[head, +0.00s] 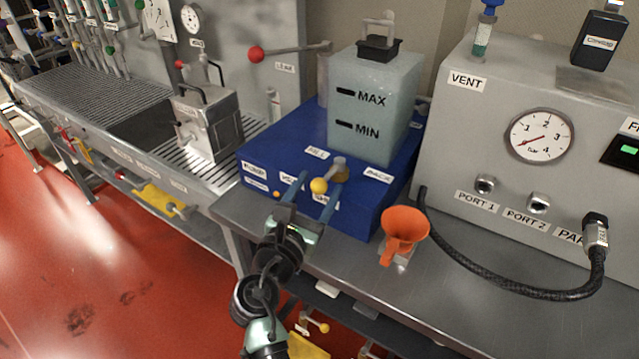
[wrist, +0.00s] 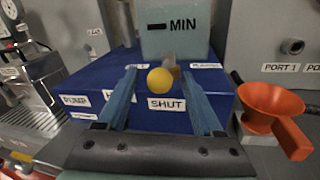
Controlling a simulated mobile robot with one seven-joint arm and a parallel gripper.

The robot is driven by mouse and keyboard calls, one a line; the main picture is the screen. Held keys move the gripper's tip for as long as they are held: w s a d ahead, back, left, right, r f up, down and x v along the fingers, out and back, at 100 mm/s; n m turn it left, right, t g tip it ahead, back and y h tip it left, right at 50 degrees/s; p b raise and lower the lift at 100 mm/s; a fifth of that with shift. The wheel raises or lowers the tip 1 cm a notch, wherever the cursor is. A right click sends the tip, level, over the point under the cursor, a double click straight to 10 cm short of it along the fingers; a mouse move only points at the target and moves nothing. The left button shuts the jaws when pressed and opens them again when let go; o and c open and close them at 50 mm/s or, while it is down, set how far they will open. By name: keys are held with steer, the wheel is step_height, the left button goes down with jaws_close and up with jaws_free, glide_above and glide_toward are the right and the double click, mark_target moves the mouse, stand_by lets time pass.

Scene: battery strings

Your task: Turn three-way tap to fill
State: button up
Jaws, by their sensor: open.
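In the wrist view the yellow knob (wrist: 160,81) sits between the blue fingers, just above the SHUT label (wrist: 166,104). My gripper (head: 312,188) is open, with one finger on each side of the knob; I cannot tell whether either touches it. Other labels on the box include PUMP at the left. A translucent tank (head: 375,105) marked MAX and MIN stands on the box.
A black hose (head: 500,283) loops to the grey gauge panel (head: 480,140). A metal machine (head: 207,120) and a red-knobbed lever (head: 257,54) are at the left.

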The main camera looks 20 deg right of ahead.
steer(key=shift+w+d, duration=0.5)
steer(key=shift+w, duration=0.05)
jaws_close()
stand_by(1.1)
